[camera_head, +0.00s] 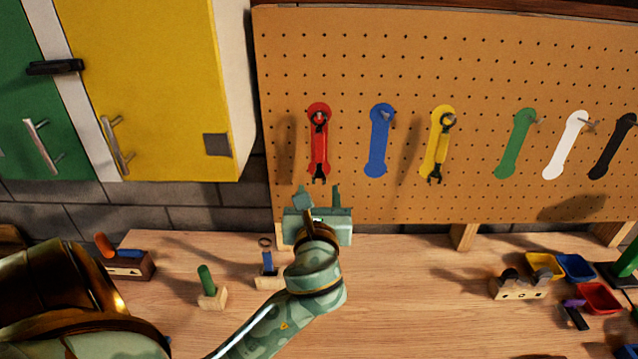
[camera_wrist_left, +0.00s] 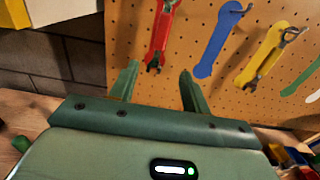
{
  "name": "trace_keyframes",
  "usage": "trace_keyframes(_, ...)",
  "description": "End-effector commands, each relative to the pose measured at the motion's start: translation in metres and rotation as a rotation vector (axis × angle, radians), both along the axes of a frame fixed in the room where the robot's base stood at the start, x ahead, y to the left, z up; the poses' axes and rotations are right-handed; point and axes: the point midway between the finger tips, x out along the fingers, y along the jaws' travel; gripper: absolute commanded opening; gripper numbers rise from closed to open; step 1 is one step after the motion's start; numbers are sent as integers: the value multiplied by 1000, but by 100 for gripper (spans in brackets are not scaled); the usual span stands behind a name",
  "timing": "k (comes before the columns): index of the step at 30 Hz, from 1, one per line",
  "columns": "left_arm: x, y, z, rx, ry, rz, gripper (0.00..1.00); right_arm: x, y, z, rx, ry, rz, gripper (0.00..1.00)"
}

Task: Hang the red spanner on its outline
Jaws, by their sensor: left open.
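The red spanner (camera_head: 318,150), with dark metal ends, hangs from a hook on the tan pegboard (camera_head: 290,60). It lies over its red outline (camera_head: 312,108) and hangs nearly upright, ring end at the top and open jaw down. It also shows in the left wrist view (camera_wrist_left: 160,32). My left gripper (camera_head: 320,195) is open and empty, just below the spanner's lower jaw. In the left wrist view its two fingers (camera_wrist_left: 158,85) point up at the board, with the spanner's jaw above the gap and apart from them. My right gripper is not in view.
A yellow spanner (camera_head: 437,155) hangs on the yellow outline. The blue outline (camera_head: 378,150), green outline (camera_head: 515,150) and white outline (camera_head: 565,150) are bare. On the bench (camera_head: 410,300) stand a blue-handled tool (camera_head: 268,262) and a green-handled tool (camera_head: 206,280). Coloured bins (camera_head: 598,298) are right.

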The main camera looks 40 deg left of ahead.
Motion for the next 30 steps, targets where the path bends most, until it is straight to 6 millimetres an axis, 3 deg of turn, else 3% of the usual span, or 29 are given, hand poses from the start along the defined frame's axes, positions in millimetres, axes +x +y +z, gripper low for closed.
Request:
trace_keyframes(8,35,30,3,3,-1,2,47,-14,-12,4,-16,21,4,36)
trace_keyframes(21,107,91,1,-1,-1,1,47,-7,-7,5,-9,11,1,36)
trace_keyframes(30,123,104,0,-1,1,0,47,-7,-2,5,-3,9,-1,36)
